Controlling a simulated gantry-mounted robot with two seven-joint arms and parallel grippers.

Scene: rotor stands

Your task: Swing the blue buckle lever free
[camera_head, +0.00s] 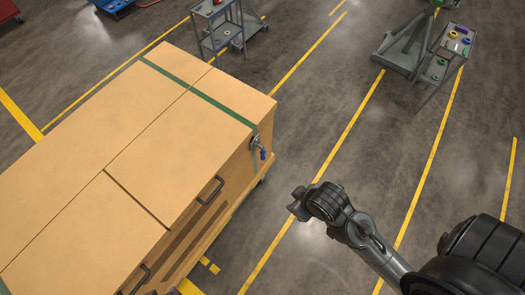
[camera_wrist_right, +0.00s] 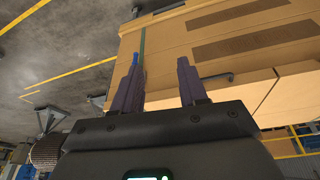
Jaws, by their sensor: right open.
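The blue buckle lever (camera_head: 263,154) hangs at the near right end of a large wooden crate (camera_head: 150,125), on a metal buckle (camera_head: 255,143) at the end of a green strap (camera_head: 208,99). My right gripper (camera_head: 293,205) is to the right of and below the lever in the head view, apart from the crate. In the right wrist view, my right gripper (camera_wrist_right: 160,72) has its two fingers spread with nothing between them. The blue lever (camera_wrist_right: 135,59) shows just above the left finger's tip, partly hidden, beside the green strap (camera_wrist_right: 142,42). My left gripper is out of view.
Black handles (camera_head: 210,190) stick out from the crate's side. A grey cart (camera_head: 222,28) stands behind the crate. A grey stand (camera_head: 405,45) and a cart with coloured parts (camera_head: 447,55) are at the back right. The floor right of the crate is clear.

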